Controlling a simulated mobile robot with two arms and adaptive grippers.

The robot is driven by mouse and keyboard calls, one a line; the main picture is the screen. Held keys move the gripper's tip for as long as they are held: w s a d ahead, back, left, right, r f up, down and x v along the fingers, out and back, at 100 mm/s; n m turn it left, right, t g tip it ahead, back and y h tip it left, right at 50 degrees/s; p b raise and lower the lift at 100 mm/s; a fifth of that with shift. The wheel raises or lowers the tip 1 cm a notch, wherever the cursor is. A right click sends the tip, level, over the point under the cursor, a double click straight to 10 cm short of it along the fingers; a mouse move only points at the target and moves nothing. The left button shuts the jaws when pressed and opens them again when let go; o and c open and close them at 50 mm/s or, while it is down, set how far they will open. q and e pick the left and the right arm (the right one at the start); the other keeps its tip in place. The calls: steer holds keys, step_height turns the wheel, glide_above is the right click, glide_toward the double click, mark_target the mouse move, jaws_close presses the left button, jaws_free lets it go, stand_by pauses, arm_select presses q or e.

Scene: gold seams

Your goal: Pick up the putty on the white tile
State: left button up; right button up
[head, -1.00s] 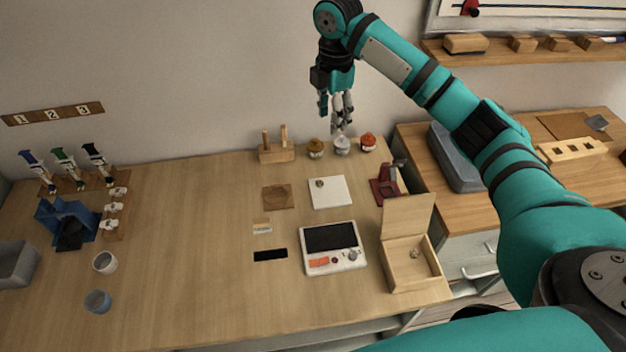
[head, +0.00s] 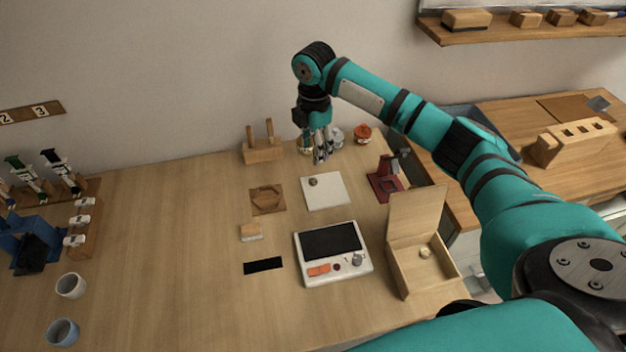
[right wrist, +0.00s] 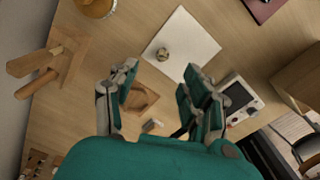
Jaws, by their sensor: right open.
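The putty (head: 313,182) is a small brownish lump on the upper left part of the white tile (head: 335,193), which lies flat on the table. My right gripper (head: 322,160) points down above the table, over the far side of the tile. It is open and empty, and the putty is apart from its fingers in the right wrist view (right wrist: 160,88). My left gripper is not in view.
Jars stand behind the gripper, including a red-topped one (head: 362,134). A wooden stand (head: 263,150) is to the left and a dark red device (head: 386,180) to the right. A white scale (head: 352,272) and an open wooden box (head: 410,275) are nearer. The table's left middle is clear.

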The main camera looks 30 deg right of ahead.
glide_above(313, 179)
steer(key=f, duration=0.4)
steer(key=shift+w+d+f, duration=0.1)
steer(key=shift+w+d, duration=0.15)
steer(key=shift+w, duration=0.1)
steer(key=shift+s+a+f+p, duration=0.15)
steer(key=shift+f+p, duration=0.1)
steer(key=shift+f, duration=0.7)
steer(key=shift+s+f+p, duration=0.15)
steer(key=shift+f+p, duration=0.15)
steer(key=shift+f, duration=0.65)
steer(key=shift+s+a+f+p, duration=0.15)
steer(key=shift+f+p, duration=0.1)
steer(key=shift+f, duration=0.7)
steer(key=c, duration=0.8)
